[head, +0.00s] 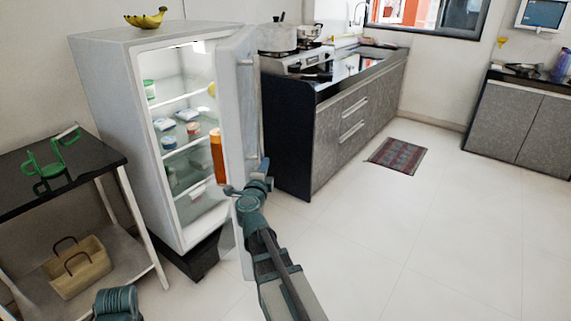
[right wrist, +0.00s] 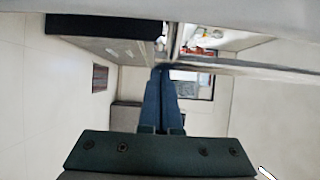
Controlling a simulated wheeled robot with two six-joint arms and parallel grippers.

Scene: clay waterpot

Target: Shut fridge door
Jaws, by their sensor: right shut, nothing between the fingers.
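The white fridge (head: 115,75) stands at the left in the head view, with its lit inside showing. Its door (head: 237,95) is wide open, swung out toward me, with a handle at its upper right. My right gripper (head: 264,167) is at the lower part of the door, overlapping its outer edge in the head view. In the right wrist view its blue fingers (right wrist: 162,75) are together with nothing between them. I cannot tell whether they touch the door. My left gripper is out of view.
Food items stand on the fridge shelves, and bananas (head: 146,18) lie on top. A dark table (head: 95,150) with a green item stands left, a basket (head: 77,268) below it. A counter (head: 350,115) stands behind the door. The floor at right is clear apart from a mat (head: 398,154).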

